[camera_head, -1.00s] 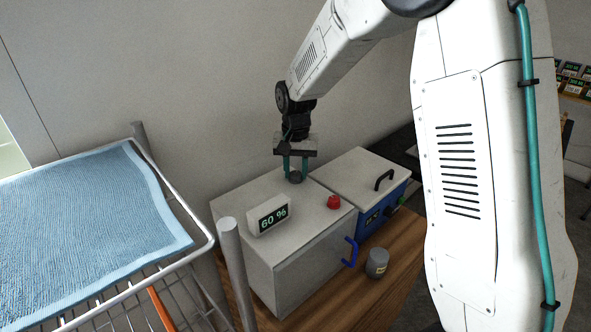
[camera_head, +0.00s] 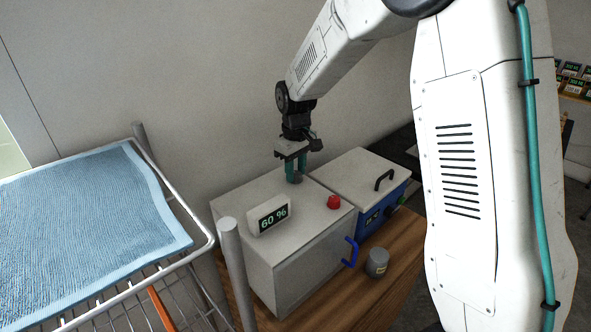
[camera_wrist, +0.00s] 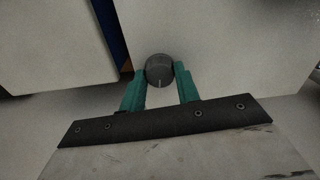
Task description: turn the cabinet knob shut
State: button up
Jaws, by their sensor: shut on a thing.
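The cabinet (camera_head: 254,204) is a light grey box on a wooden table, with a blue door handle (camera_head: 350,252) on its front. A dark round knob (camera_head: 298,178) sits on its top near the back edge. In the wrist view the knob (camera_wrist: 159,69) shows a pale mark pointing toward my gripper. My gripper (camera_head: 295,177) points down at the cabinet top. Its green fingers (camera_wrist: 159,80) are shut on the knob, one on each side. In the head view the fingers partly hide the knob.
A display reading 60 % (camera_head: 273,214) and a red button (camera_head: 334,202) are on the cabinet top. A blue box with a grey lid (camera_head: 360,172) stands at right. A small grey jar (camera_head: 377,262) is in front. A wire rack (camera_head: 190,258) with a blue towel (camera_head: 90,215) is at left.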

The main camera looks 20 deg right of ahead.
aim_at(296, 174)
jog(key=shift+n, duration=1)
jog(key=shift+r, duration=0.1)
jog(key=o, duration=1)
jog(key=shift+c, duration=0.2)
notch_tip(296, 174, up, 8)
jog(key=shift+f, duration=0.15)
